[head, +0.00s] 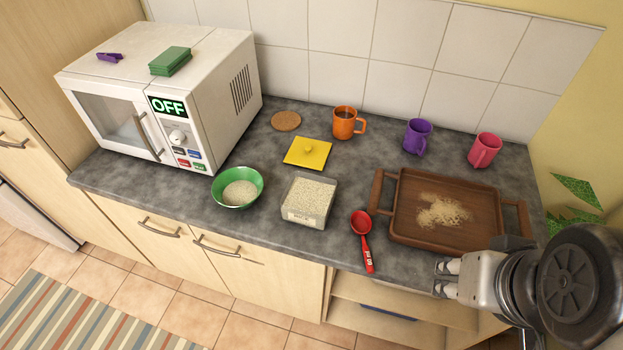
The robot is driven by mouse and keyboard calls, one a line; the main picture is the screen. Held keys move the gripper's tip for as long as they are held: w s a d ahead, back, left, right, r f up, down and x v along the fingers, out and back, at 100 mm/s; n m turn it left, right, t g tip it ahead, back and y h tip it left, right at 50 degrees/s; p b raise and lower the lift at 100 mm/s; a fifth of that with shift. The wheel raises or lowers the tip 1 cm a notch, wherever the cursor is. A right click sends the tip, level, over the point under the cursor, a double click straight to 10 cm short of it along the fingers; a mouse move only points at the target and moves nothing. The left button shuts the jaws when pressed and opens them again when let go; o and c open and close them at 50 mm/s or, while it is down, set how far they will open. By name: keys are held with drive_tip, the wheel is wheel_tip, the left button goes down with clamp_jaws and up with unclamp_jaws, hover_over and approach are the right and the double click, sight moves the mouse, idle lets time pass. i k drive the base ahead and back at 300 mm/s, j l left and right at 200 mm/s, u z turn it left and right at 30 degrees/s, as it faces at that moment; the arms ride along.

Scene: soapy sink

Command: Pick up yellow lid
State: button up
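The yellow lid (307,153) lies flat on the grey counter, a square plate with a small round knob in its middle. It sits behind a clear square container of grains and in front of an orange mug. My gripper (440,278) is at the right, near the counter's front edge and just below the wooden tray, well to the right of the lid and apart from it. Its two fingertips point left with a gap between them, and nothing shows in the gap.
The grain container (306,218), green bowl (222,199) and red scoop (365,247) stand toward the front. A cork coaster (286,121) and orange mug (343,131) are behind the lid. The wooden tray (400,238), purple mug (416,144) and pink mug (484,154) are right; the microwave (215,100) is left.

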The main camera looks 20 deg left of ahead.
sight(312, 154)
drive_tip(key=i+j+u, duration=0.35)
drive_tip(key=j, duration=0.25)
drive_tip(key=i+j+u, duration=0.35)
drive_tip(key=i+j, duration=0.05)
drive_tip(key=j, duration=0.1)
